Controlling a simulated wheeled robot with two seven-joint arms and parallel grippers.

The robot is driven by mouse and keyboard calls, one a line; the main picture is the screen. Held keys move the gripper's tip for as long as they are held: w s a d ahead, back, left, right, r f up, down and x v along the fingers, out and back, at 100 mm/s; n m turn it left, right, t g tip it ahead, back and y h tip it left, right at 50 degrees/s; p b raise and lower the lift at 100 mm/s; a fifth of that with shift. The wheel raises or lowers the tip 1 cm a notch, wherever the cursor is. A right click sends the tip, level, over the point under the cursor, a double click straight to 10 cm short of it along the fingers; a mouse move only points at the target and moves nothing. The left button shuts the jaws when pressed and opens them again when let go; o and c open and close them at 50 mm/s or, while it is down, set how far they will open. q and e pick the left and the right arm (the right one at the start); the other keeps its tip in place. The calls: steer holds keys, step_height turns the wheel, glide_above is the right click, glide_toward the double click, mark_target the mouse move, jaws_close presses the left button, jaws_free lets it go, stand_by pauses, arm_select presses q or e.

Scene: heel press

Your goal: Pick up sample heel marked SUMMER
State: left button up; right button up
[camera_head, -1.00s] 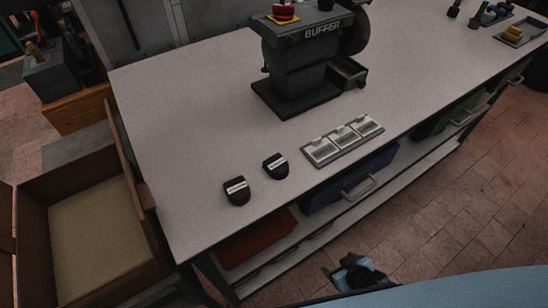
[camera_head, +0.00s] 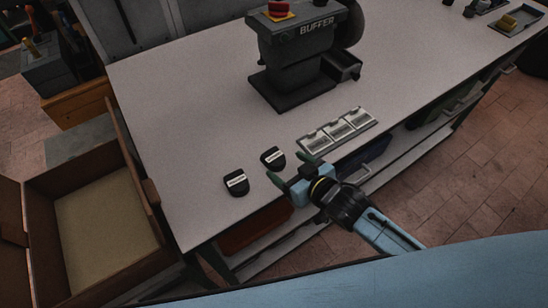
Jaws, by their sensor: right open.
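Two black heels with white labels lie on the light worktop (camera_head: 180,120) near its front edge. The left heel (camera_head: 236,187) is nearer the front left. The right heel (camera_head: 272,160) lies a little behind it, to the right. The label print is too small for me to tell which one reads SUMMER. My right gripper (camera_head: 291,168) is open and empty, with its two green-tipped fingers apart. It reaches in from the lower right, just right of the right heel and apart from it. My left gripper is out of view.
A tray with three labelled compartments (camera_head: 337,132) lies right of the heels, close to my right gripper. A dark buffer machine (camera_head: 290,65) stands behind. An open wooden box (camera_head: 147,188) stands left of the worktop. The worktop's left part is clear.

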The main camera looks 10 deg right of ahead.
mark_target(276, 158)
steer(key=shift+f+x, duration=0.2)
steer(key=shift+x, duration=3.45)
steer(key=shift+d, duration=0.1)
steer(key=c, duration=1.1)
